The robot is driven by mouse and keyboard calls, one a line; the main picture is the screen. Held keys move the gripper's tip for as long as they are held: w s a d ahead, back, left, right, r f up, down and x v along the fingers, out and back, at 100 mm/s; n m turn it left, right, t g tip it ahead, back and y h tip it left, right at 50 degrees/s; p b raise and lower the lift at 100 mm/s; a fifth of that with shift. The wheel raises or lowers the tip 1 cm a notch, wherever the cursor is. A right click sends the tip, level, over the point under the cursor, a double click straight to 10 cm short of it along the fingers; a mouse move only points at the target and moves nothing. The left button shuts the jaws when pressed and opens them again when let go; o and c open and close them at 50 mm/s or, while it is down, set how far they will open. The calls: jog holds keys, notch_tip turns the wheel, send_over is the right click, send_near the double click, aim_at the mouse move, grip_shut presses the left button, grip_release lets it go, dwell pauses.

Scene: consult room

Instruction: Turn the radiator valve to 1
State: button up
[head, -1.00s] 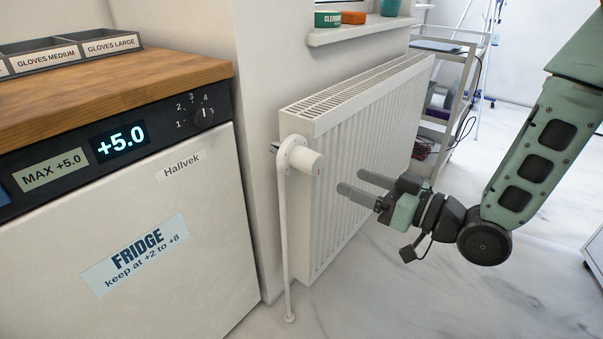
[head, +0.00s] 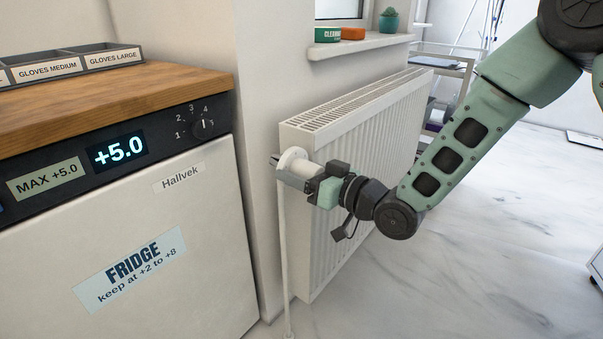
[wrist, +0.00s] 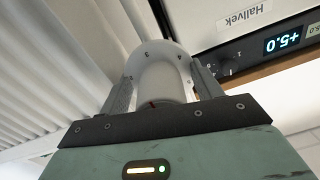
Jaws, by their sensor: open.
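The white radiator valve (head: 290,156) sits at the near left end of the white radiator (head: 350,165). My gripper (head: 287,172) reaches it from the right, with its fingers along the valve head. In the wrist view, the valve (wrist: 160,72) stands between the two fingers of my gripper (wrist: 164,86), one on each side. The jaws are open; whether a finger touches the head I cannot tell. A small red mark shows on the head near the palm. My gripper hides much of the head in the head view.
The fridge (head: 130,240), with a small numbered dial (head: 204,124), stands close on the left. A pipe (head: 286,250) runs down from the valve to the floor. A windowsill (head: 360,46) with small items is above the radiator. Marble floor (head: 460,270) is clear at right.

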jog(key=c, duration=1)
jog(key=shift+o, duration=0.2)
jog(key=shift+n, duration=0.3)
